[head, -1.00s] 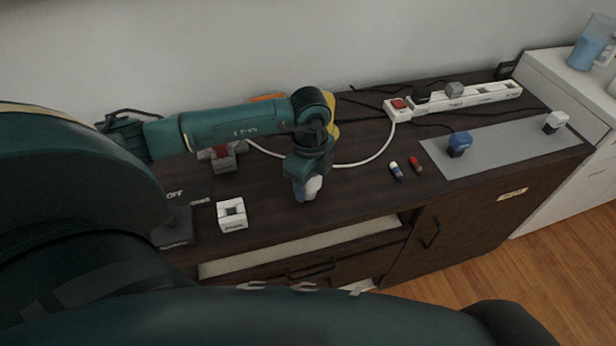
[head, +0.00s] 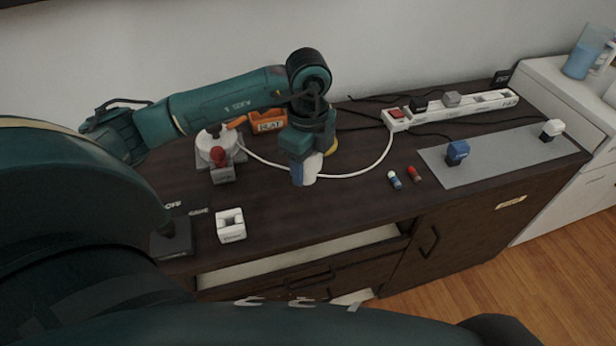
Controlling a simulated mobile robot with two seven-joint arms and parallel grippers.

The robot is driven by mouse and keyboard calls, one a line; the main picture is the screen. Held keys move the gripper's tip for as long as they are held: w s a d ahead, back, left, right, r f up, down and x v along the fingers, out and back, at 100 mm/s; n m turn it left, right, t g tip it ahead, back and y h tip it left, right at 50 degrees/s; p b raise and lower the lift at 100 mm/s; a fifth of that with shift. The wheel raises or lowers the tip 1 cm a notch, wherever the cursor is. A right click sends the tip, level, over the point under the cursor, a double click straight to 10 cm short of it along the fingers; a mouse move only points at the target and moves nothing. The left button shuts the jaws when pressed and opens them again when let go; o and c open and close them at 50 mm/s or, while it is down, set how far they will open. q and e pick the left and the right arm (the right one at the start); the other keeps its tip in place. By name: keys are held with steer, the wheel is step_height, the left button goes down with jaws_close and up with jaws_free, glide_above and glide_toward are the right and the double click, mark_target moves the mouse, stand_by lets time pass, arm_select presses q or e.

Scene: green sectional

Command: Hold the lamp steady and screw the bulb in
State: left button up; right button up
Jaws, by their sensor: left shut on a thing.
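My left gripper (head: 304,170) hangs down over the middle of the dark cabinet top, shut on a pale, rounded thing (head: 313,164) that looks like the bulb. The gripper partly hides it. A round white fixture (head: 208,143), which looks like the lamp's base, stands at the back left, with a red-topped grey block (head: 223,172) in front of it. A white cord (head: 345,176) curves from beside it to the power strip. The held thing is to the right of the fixture and apart from it. My right gripper is not in view.
An orange tray (head: 268,126) stands at the back, with a yellow thing (head: 331,146) partly behind my gripper. A white square block (head: 231,225) is at the front left. A power strip (head: 470,106), two small capped items and a grey mat (head: 500,150) are to the right. A drawer (head: 300,258) is open below.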

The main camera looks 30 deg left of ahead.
arm_select(q)
steer(key=shift+r, duration=0.65)
